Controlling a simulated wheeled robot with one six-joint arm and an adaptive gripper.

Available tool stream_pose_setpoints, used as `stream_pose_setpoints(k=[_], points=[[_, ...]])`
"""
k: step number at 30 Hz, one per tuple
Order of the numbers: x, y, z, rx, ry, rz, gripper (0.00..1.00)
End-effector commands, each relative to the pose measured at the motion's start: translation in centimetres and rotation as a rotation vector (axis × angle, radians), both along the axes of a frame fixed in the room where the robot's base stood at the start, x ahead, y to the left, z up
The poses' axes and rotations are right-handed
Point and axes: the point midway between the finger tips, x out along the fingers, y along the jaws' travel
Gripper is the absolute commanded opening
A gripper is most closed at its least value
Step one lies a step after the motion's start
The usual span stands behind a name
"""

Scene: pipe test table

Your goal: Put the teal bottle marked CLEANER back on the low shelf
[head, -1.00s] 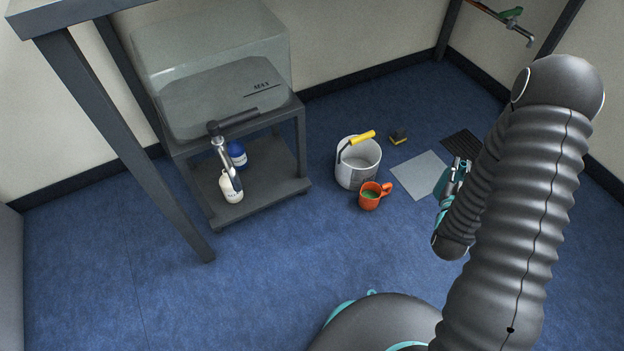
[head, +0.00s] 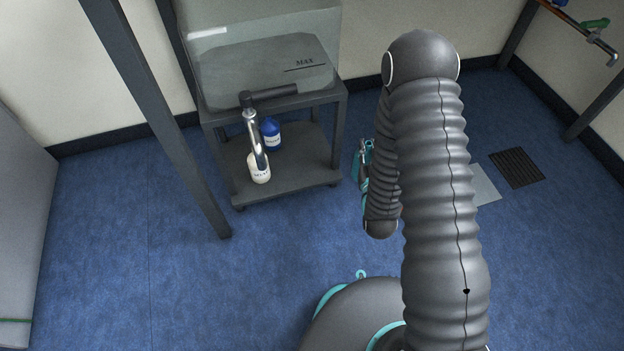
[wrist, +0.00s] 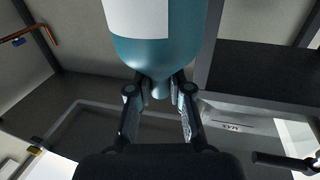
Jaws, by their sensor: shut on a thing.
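The teal bottle (wrist: 172,54) with a white label fills the top middle of the wrist view; no writing is readable on it. My gripper (wrist: 160,90) is shut on its narrow end, one finger on each side. In the head view my gripper (head: 363,150) is small, beside my arm, to the right of the stand; the bottle is mostly hidden or too small to make out there. The low shelf (head: 305,170) is the bottom board of the dark stand under the clear tank. A white bottle (head: 259,172) and a blue bottle (head: 271,138) stand on its left part.
The clear tank (head: 260,65) marked MAX sits on the stand's top. A tap (head: 254,135) hangs in front of the white bottle. The shelf's right part is bare. A dark table leg (head: 165,125) stands left of the stand. Blue floor (head: 290,235) in front is clear.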

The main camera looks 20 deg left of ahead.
Motion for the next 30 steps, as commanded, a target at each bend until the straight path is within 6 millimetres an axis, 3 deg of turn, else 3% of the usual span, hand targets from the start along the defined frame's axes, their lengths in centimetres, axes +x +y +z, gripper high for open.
stream_pose_setpoints(k=[1, 6, 12, 17, 30], points=[[-0.9, 2.5, -2.0, -0.001, 0.000, 0.047, 0.00], [-3.8, 8.7, -5.1, -0.003, -0.001, 0.164, 0.00], [-6.3, 12.7, -7.1, -0.004, -0.003, 0.244, 0.00], [-7.0, 13.6, -7.4, -0.004, -0.004, 0.263, 0.00], [-6.9, 13.6, -7.4, -0.004, -0.004, 0.264, 0.00]])
